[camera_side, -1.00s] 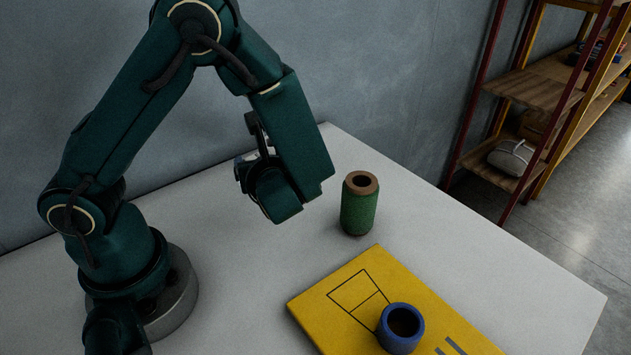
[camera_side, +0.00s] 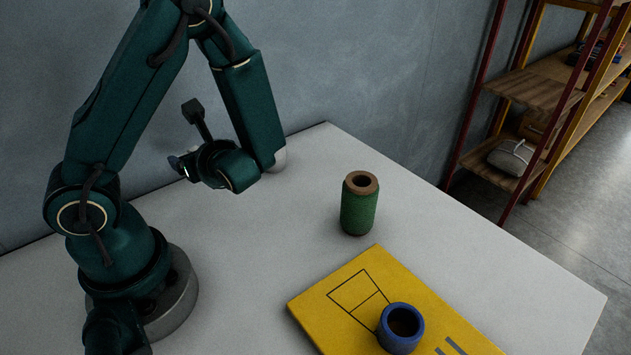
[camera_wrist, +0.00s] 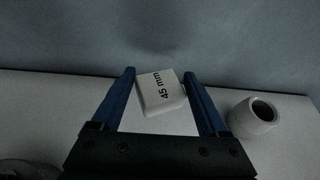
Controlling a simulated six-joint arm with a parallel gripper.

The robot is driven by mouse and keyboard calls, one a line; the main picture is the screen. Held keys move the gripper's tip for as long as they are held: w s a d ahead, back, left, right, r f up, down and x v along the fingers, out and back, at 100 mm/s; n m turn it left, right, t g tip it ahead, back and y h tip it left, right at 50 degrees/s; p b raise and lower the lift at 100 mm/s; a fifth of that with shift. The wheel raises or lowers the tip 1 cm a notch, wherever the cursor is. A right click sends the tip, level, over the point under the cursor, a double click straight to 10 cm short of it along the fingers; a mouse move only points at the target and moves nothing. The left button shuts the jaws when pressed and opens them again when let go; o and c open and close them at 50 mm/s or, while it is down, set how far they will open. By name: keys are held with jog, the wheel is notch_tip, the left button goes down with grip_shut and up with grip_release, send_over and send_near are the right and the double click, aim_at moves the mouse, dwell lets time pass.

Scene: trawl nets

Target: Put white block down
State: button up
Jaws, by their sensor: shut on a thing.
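The white block (camera_wrist: 160,96), marked "45 mm", sits between the two blue fingers of my gripper (camera_wrist: 159,75) in the wrist view. The fingers are shut on it, and it appears slightly tilted between them. In the side view my gripper (camera_side: 184,163) is at the left, near the wall, above the back of the white table (camera_side: 255,255). The block can hardly be made out there, and its height above the table is hard to judge.
A pale hollow cylinder (camera_wrist: 253,117) stands right of my gripper in the wrist view; a pale object (camera_side: 277,159) shows partly behind my arm. A green spool (camera_side: 358,208) stands mid-table. A blue ring (camera_side: 400,328) stands on a yellow board (camera_side: 345,290). A shelf stands off the table.

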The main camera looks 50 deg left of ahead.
aim_at(207, 196)
jog(key=shift+f, duration=3.55)
jog(key=shift+f, duration=0.15)
jog(key=o, duration=1.3)
